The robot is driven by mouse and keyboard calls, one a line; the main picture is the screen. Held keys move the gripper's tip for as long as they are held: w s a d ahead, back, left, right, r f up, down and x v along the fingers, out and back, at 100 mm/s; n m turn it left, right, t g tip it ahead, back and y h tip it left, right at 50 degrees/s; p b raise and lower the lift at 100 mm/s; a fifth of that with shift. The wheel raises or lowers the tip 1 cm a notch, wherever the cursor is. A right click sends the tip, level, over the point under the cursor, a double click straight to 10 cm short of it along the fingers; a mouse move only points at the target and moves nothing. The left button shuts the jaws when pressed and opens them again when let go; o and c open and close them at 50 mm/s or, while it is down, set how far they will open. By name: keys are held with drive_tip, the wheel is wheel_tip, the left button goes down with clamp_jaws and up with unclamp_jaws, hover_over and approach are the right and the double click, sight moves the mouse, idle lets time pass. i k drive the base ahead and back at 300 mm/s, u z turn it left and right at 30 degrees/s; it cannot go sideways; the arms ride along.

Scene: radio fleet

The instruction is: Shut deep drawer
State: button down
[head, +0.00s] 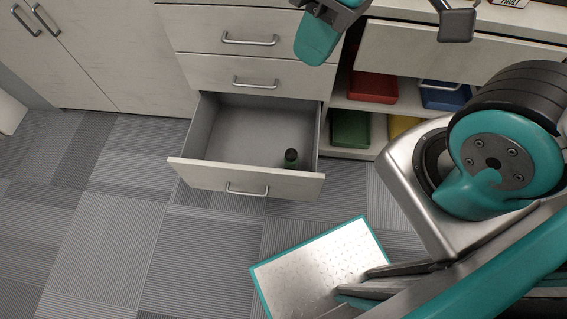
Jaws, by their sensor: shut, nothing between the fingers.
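The deep drawer (190,174) is the lowest in the pale drawer unit and stands pulled well out. Its front carries a silver bar handle (247,190). Its grey interior is mostly bare, with a small dark green cylinder (291,158) standing near the front right corner. Teal and grey parts of my arm show at the top edge and large at the right, apart from the drawer in the picture.
Two shut drawers (220,75) sit above the open one. To the right, shelves hold a red bin (374,88), a green bin (350,129) and a blue bin (445,97). Shut cabinet doors (90,60) stand at the left. The carpet (110,230) before the drawer is clear at the left.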

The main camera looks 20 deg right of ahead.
sight(235, 143)
drive_tip(key=z, duration=0.3)
drive_tip(key=k, duration=0.85)
drive_tip(key=u, duration=0.95)
drive_tip(key=i, duration=0.45)
drive_tip(key=u, duration=0.05)
